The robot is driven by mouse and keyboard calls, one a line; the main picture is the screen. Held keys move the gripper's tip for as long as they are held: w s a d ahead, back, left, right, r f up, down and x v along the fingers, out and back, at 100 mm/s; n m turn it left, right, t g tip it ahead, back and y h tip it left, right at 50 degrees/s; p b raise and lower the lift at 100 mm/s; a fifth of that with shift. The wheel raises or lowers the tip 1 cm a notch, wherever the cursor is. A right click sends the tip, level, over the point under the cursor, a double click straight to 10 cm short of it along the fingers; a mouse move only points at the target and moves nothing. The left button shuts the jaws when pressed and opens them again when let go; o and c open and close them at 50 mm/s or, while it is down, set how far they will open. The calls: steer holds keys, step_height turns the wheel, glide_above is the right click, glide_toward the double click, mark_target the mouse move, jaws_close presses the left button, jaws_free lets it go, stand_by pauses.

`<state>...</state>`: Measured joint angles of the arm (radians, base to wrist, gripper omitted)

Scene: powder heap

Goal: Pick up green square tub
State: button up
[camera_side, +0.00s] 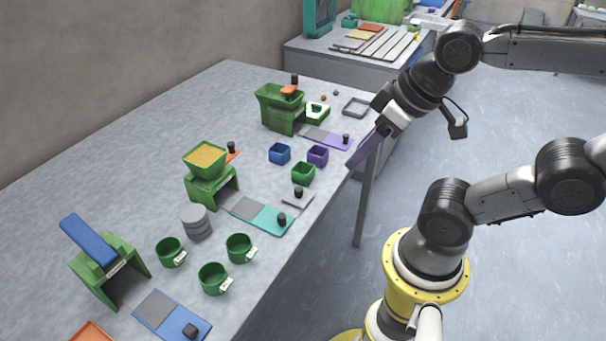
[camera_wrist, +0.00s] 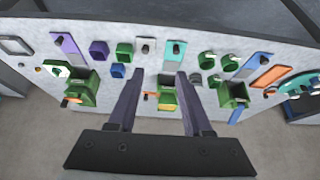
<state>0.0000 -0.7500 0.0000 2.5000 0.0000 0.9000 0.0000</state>
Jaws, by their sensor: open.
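The green square tub (camera_side: 303,174) stands upright on the table near its right edge in the side view. It also shows in the wrist view (camera_wrist: 124,52), up and left of my fingers. A blue square tub (camera_side: 279,154) and a purple square tub (camera_side: 317,156) stand close to it. My gripper (camera_side: 358,158) hangs in the air by the table's right edge, up and right of the green tub and apart from it. In the wrist view my two long dark fingers (camera_wrist: 160,80) are spread apart with nothing held between them.
Green hoppers (camera_side: 280,108) and a powder-filled one (camera_side: 205,160) stand farther in on the table. A purple-and-grey board (camera_side: 325,137) and a small grey plate with a black knob (camera_side: 298,198) flank the tubs. Several round green cups (camera_side: 213,279) stand lower left.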

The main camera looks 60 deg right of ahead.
steer(key=o, duration=0.7)
